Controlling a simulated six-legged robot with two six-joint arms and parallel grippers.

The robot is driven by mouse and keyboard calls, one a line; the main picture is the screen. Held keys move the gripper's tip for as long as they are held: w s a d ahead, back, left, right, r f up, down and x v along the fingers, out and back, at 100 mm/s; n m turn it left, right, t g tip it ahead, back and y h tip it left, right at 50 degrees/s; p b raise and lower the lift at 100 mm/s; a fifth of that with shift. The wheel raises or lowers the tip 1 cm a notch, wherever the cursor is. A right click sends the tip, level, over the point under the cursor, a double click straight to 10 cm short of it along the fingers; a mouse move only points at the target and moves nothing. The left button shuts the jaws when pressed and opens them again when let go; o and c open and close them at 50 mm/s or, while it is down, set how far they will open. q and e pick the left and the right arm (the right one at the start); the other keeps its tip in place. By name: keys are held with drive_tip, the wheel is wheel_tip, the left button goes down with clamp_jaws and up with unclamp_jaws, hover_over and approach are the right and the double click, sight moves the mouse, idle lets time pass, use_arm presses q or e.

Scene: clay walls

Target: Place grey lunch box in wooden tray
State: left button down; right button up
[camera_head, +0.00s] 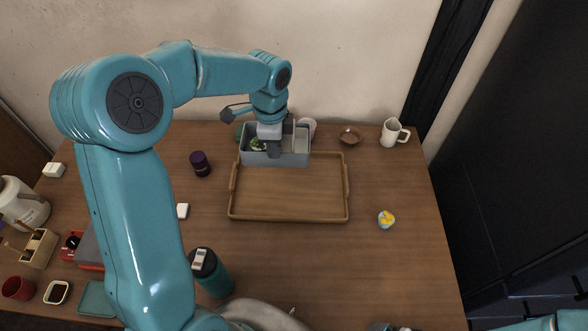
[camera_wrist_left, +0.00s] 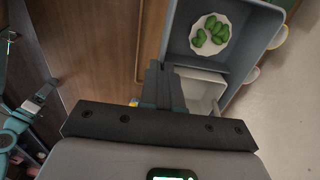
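The grey lunch box (camera_head: 262,158) is at the back of the table and covers part of the wooden tray's far rim. I cannot tell whether it is raised. It holds a white dish of green food (camera_wrist_left: 210,34) and a pale inner container (camera_wrist_left: 200,88). The wooden tray (camera_head: 290,192) lies in the middle of the table, its visible floor empty. My left gripper (camera_head: 273,149) points down at the box's near wall; its fingers (camera_wrist_left: 160,84) are close together on that wall. Part of my right arm shows at the bottom right; its fingers are not clear.
A dark purple jar (camera_head: 201,164) stands left of the tray and a teal bottle (camera_head: 212,273) in front. A yellow-topped cup (camera_head: 386,219) is right of the tray. A brown bowl (camera_head: 349,136) and white pitcher (camera_head: 391,132) stand back right. The front right table is mostly clear.

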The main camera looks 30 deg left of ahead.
use_arm(q)
drive_tip(key=f, duration=1.3)
drive_tip(key=f+p, duration=0.1)
drive_tip(key=f, duration=0.5)
drive_tip(key=shift+s+d+f, duration=0.15)
drive_tip(key=shift+s, duration=0.15)
drive_tip(key=shift+w+f, duration=0.2)
drive_tip(key=shift+f, duration=0.1)
drive_tip(key=shift+s+f, duration=0.15)
drive_tip(key=c, duration=1.4)
unclamp_jaws()
drive_tip(key=shift+o, duration=0.2)
